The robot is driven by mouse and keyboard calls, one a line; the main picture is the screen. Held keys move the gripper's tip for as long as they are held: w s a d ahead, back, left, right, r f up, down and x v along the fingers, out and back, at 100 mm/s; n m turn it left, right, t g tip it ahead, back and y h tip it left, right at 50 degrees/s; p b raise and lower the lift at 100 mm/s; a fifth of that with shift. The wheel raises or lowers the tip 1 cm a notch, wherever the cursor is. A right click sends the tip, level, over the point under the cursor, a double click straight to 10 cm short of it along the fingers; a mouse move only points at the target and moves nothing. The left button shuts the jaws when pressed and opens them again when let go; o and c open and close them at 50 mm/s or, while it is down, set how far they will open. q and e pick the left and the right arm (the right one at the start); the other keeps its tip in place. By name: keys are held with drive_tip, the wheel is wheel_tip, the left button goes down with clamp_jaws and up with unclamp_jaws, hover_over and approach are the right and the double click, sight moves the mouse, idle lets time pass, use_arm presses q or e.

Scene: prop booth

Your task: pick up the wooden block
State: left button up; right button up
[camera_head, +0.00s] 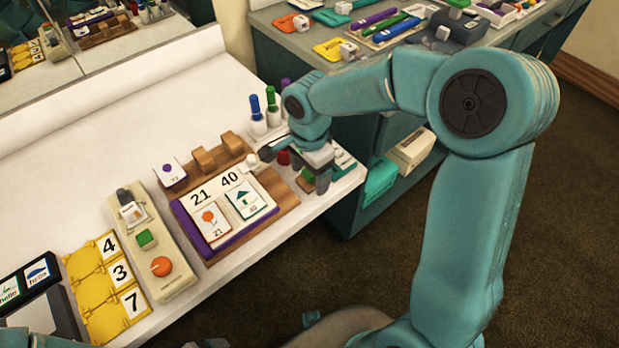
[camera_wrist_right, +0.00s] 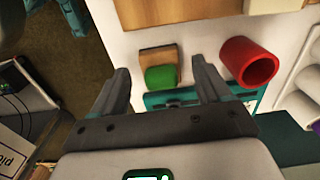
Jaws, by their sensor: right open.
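A small wooden block (camera_wrist_right: 158,53) with a green face lies on the white table near its right end. In the head view the block (camera_head: 305,180) shows partly below my right gripper (camera_head: 295,168). In the right wrist view the right gripper (camera_wrist_right: 161,78) is open, and the block's green part appears between its fingertips. I see no contact between finger and block. Only a little of what may be my left gripper (camera_head: 207,343) shows at the bottom edge; its jaws cannot be made out.
A wooden rack with a purple-edged card board (camera_head: 192,220) lies left of the gripper. Blue and green bottles (camera_head: 256,108) stand behind. The table's front right edge is close.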

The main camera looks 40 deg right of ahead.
drive_tip(key=c, duration=1.2)
wheel_tip(320, 180, up, 20)
drive_tip(key=p, duration=0.3)
drive_tip(key=shift+o, duration=0.9)
drive_tip(key=shift+w, duration=0.1)
